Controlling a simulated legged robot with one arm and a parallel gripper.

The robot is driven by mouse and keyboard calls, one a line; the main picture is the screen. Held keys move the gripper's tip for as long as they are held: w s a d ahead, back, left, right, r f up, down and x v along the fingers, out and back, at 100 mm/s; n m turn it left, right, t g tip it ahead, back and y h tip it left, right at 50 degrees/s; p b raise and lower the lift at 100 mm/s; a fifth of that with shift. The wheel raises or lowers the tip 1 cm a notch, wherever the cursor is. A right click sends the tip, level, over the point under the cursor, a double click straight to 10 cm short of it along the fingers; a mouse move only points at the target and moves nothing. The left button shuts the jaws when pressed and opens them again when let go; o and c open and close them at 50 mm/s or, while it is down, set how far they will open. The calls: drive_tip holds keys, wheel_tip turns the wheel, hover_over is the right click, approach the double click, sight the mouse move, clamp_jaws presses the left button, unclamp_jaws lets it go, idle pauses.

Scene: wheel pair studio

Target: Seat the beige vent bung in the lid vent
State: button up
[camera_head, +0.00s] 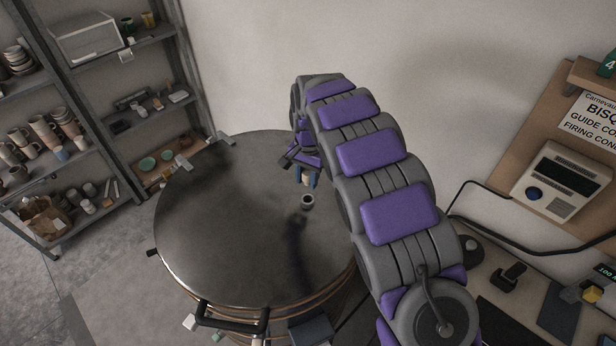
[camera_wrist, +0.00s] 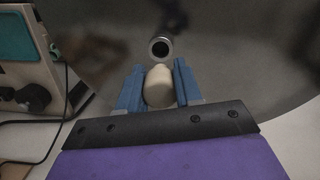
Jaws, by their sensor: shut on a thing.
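The beige vent bung (camera_wrist: 159,88) is held between the blue fingers of my gripper (camera_wrist: 158,82) in the wrist view. In the head view my gripper (camera_head: 307,178) is above the lid, with the beige bung (camera_head: 306,180) just showing between its fingers. The lid vent (camera_head: 308,201) is a short round collar with a dark hole on the dark grey kiln lid (camera_head: 220,230). In the wrist view the vent (camera_wrist: 160,48) lies just beyond the bung's tip, and the two appear apart. The exact height of the bung over the lid is hard to tell.
The lid has a black handle (camera_head: 232,318) at its front edge. Shelves with pots (camera_head: 45,130) stand at the left. A wall controller (camera_head: 562,182) and a bench with small items (camera_head: 510,275) are at the right. The lid around the vent is clear.

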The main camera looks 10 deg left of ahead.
drive_tip(key=shift+a, duration=0.3)
drive_tip(key=shift+d+r+p, duration=0.1)
drive_tip(key=shift+d+p, duration=0.15)
drive_tip(key=shift+p, duration=0.15)
drive_tip(key=shift+d+f, duration=0.2)
drive_tip(key=shift+f, duration=0.5)
drive_tip(key=shift+a+f, duration=0.15)
drive_tip(key=shift+f, duration=0.95)
drive_tip(key=shift+a+f, duration=0.15)
drive_tip(key=shift+f, duration=0.95)
drive_tip(key=shift+d, duration=0.15)
drive_tip(key=shift+d, duration=0.1)
drive_tip(key=shift+s+a, duration=0.1)
drive_tip(key=shift+a, duration=0.1)
drive_tip(key=shift+d+p, duration=0.15)
drive_tip(key=shift+p, duration=0.2)
drive_tip(key=shift+f, duration=0.2)
